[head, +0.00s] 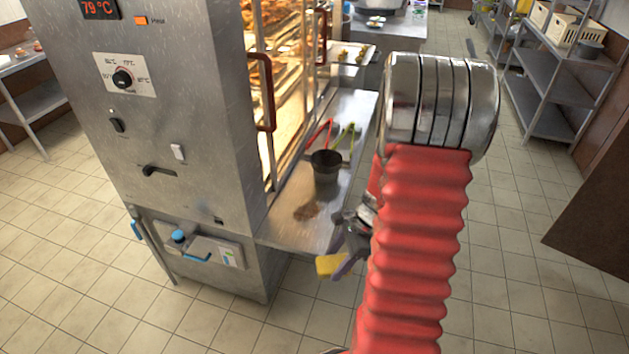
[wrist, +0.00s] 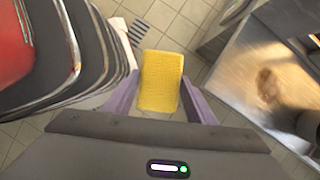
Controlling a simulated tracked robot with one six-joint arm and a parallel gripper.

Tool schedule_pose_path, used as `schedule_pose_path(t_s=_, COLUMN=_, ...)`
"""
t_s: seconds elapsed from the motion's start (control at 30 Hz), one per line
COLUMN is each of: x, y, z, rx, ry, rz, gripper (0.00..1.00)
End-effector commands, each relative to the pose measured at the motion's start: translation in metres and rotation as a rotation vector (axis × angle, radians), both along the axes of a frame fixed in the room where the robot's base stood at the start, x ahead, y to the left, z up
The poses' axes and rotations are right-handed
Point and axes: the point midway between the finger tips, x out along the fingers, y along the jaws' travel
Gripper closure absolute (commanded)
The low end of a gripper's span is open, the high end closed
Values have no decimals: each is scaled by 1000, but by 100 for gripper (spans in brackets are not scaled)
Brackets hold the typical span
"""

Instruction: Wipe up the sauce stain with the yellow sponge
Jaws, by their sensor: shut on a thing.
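The yellow sponge (head: 329,264) is held between the purple fingers of my gripper (head: 347,262), in the air just off the right edge of the steel shelf. In the wrist view the sponge (wrist: 161,81) sits between both fingers of my gripper (wrist: 160,100), with floor tiles behind it. The brown sauce stain (head: 306,211) lies on the steel shelf (head: 285,228) near its front end. The stain also shows in the wrist view (wrist: 268,84), to the right of the sponge and apart from it. My arm hides part of the space right of the shelf.
A dark pot (head: 326,172) with red and green handled utensils stands on the shelf behind the stain. The tall steel heated cabinet (head: 170,130) borders the shelf on the left. A steel rack (head: 565,75) stands at the right. Tiled floor (head: 505,290) is open at lower right.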

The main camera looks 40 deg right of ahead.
Motion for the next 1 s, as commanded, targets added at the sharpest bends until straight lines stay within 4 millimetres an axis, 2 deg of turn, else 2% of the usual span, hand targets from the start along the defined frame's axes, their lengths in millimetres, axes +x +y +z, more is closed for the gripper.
schedule_pose_path(t_s=0.27, x=34, y=11, z=26, rx=-3, ry=-2, rz=429, gripper=68)
schedule_pose_path(t_s=0.57, x=91, y=36, z=69, rx=-3, ry=-1, rz=1082, gripper=68)
schedule_pose_path(t_s=0.77, x=131, y=67, z=93, rx=-2, ry=0, rz=1433, gripper=68)
schedule_pose_path(t_s=1.0, x=173, y=123, z=114, rx=-1, ry=0, rz=1758, gripper=68)
